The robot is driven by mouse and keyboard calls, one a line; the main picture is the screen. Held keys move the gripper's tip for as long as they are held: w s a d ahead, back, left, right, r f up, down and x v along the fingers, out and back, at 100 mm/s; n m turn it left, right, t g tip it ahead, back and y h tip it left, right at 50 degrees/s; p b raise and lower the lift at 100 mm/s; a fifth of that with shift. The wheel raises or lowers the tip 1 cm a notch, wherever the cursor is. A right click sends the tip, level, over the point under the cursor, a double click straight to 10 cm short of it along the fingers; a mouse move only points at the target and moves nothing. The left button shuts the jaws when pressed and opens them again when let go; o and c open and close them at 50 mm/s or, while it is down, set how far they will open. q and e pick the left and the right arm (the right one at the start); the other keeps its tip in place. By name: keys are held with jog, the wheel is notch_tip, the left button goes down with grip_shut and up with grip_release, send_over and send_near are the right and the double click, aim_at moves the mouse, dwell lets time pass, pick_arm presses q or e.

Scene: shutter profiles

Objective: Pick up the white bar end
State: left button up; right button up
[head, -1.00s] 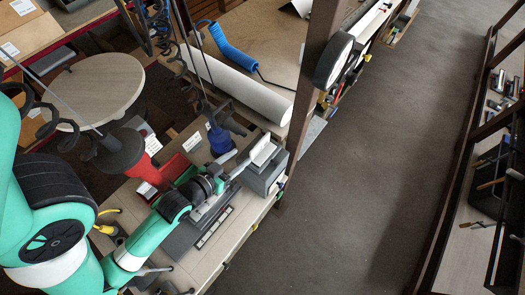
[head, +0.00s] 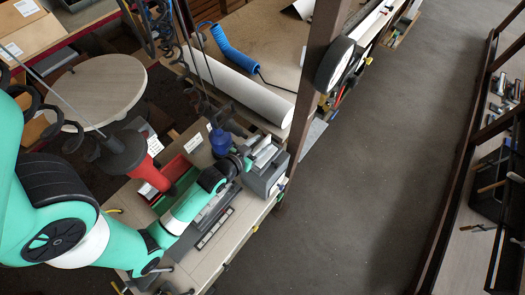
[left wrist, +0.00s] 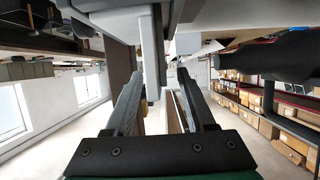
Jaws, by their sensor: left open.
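The white bar end (head: 264,156) shows as a small pale piece at the grey block on the bench corner in the head view. My left gripper (head: 249,157) is right beside it, and the wrist partly hides the area. In the left wrist view my left gripper (left wrist: 158,80) is open, with its two dark fingers spread apart. A pale upright bar (left wrist: 152,62) shows between and beyond the fingertips, nearer the left finger. I cannot tell whether either finger touches it. My right gripper is not in view.
The grey block (head: 264,180) stands at the bench's right edge, near a dark post (head: 318,75). A red bin (head: 178,168), a blue-tipped hanging tool (head: 220,140) and a long white roll (head: 240,88) are close by. The floor to the right is clear.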

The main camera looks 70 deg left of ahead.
aim_at(262, 145)
pick_arm(q)
grip_shut()
dwell(0.5)
jog(key=shift+r, duration=0.6)
jog(key=r, duration=0.1)
jog(key=r+p, duration=0.1)
jog(key=r, duration=0.1)
jog(key=shift+w+d, duration=0.15)
jog(key=shift+d, duration=0.2)
jog(key=w+d+r+p, duration=0.5)
jog(key=d+r+p, duration=0.3)
jog(key=d, duration=0.4)
jog(key=shift+d+r, duration=0.15)
jog(key=shift+r, duration=0.25)
